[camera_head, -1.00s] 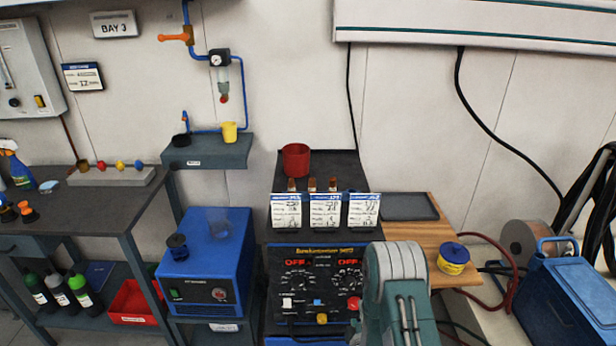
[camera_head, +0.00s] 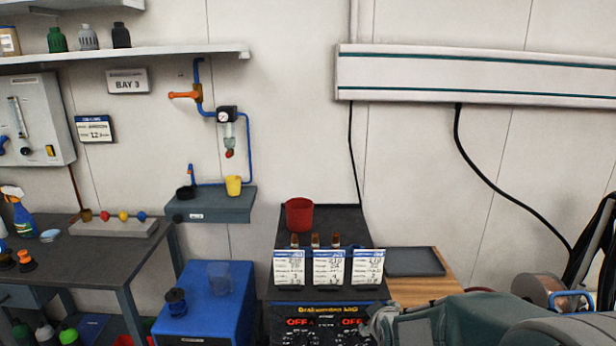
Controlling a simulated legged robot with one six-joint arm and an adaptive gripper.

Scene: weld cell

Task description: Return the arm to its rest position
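My arm shows as grey-green links across the lower right of the head view, in front of the welding machine (camera_head: 320,322) and the wooden bench top (camera_head: 425,289). I cannot make out the fingers of my gripper, so its state does not show. The arm covers the lower right part of the machine and much of the bench top. No held object can be seen.
A red cup (camera_head: 299,215) and three cards (camera_head: 328,268) stand on the machine. A dark tray (camera_head: 414,261) lies on the bench top. A blue box (camera_head: 205,305) stands left. A small wall shelf (camera_head: 212,205) carries a yellow cup (camera_head: 233,186).

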